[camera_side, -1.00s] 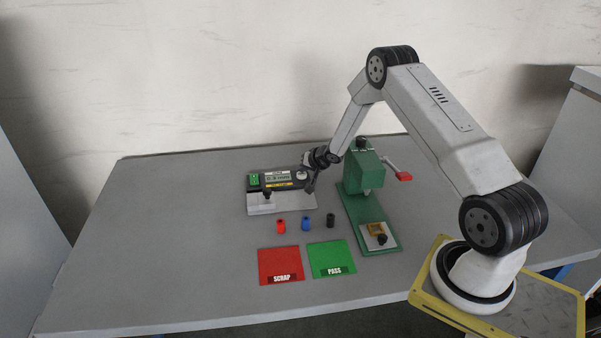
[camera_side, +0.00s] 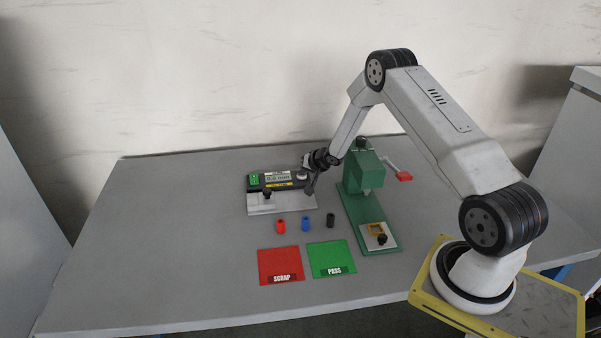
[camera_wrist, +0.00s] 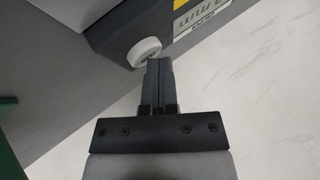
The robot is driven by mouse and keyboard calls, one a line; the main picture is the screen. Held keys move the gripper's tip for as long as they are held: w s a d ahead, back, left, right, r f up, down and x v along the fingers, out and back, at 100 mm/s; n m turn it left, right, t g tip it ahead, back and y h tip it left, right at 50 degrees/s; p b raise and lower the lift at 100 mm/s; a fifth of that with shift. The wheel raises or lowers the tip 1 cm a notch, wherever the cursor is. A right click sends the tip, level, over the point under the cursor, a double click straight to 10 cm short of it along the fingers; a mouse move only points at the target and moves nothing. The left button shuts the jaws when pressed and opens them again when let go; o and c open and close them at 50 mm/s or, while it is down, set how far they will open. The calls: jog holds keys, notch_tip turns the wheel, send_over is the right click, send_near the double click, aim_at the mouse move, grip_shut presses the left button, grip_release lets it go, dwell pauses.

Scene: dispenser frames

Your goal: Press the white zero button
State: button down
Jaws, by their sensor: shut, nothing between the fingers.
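The white zero button (camera_wrist: 145,50) is a round knob on the dark face of the gauge. In the wrist view my gripper (camera_wrist: 159,62) is shut and empty, with its fingertips at the button's lower right edge. I cannot tell whether they touch it. In the side view the button (camera_side: 302,176) shows at the right end of the gauge (camera_side: 262,181), which has a small display and a green panel.
A green press (camera_side: 357,205) with a red-tipped lever stands close to the right of my gripper. Red, blue and black cylinders (camera_side: 305,224) stand in front. Red SCRAP (camera_side: 280,262) and green PASS (camera_side: 330,255) mats lie nearer the front. The table's left side is clear.

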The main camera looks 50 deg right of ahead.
aim_at(303, 176)
jog(key=shift+r, duration=0.85)
dwell(0.3)
jog(key=shift+r, duration=2.45)
